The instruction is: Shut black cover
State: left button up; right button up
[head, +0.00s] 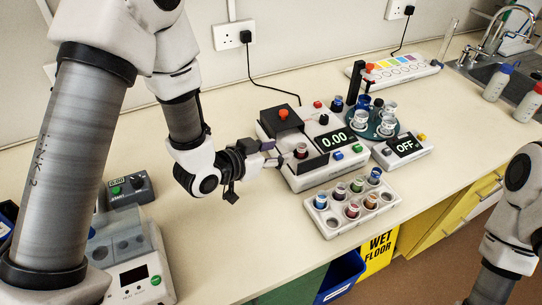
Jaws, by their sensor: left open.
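The black cover (280,120) with an orange knob sits at the back left of a white instrument (325,174) whose display reads 0.00. In front of the cover, a small vial (301,150) with a dark red band shows in the uncovered spot. My left gripper (276,154) is open at the instrument's left side, its fingertips pointing right toward the vial and in front of the cover. I cannot tell whether the fingertips touch anything. My right arm shows at the right edge, but its gripper is out of view.
A white rack (345,223) with several colored vials stands in front of the instrument. A round holder (386,132) with cups and a white unit reading OFF (404,151) stand to the right. Another device (130,262) is at lower left. Bare counter lies behind the left gripper.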

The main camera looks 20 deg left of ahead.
aim_at(276, 120)
jog(key=k+l, duration=0.25)
jog(key=k, duration=0.25)
jog(key=k+l, duration=0.25)
jog(key=k, duration=0.2)
